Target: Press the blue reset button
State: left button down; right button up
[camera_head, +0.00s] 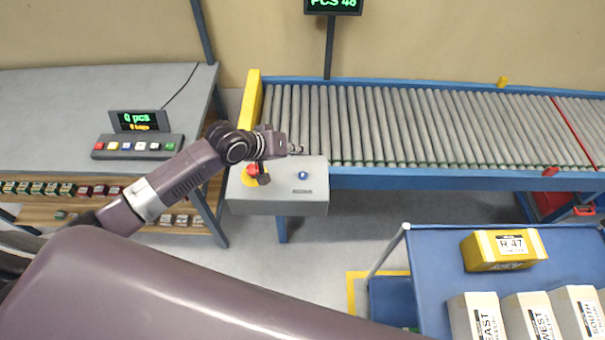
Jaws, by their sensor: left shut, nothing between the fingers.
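The blue reset button (303,175) sits on top of the grey control box (278,205) at the left end of the roller conveyor. A red emergency button on a yellow base (250,172) sits on the same box, to its left. My left gripper (299,149) is shut and empty. In the picture its fingertips show just above the blue button and apart from it; the exact height over the box is hard to tell. My right gripper is not in view.
The roller conveyor (410,125) runs off to the right. A grey table (50,110) with a button panel (138,147) and a small display stands at left. A blue cart (430,255) at lower right carries a yellow R 47 box (503,250) and several white boxes.

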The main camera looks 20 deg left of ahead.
aim_at(301, 176)
pick_arm(q)
jog(key=f+b, duration=0.4)
jog(key=shift+w+d, duration=0.15)
jog(key=shift+w, duration=0.1)
notch_tip(301, 176, down, 4)
jog(key=b, duration=0.3)
jog(key=shift+r+b, duration=0.15)
jog(key=shift+b, duration=0.25)
jog(key=shift+f, duration=0.55)
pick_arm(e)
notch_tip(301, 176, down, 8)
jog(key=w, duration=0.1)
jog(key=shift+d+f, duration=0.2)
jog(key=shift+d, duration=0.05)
pick_arm(q)
jog(key=shift+f, duration=0.15)
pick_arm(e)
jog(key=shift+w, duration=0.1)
pick_arm(q)
jog(key=shift+f, duration=0.3)
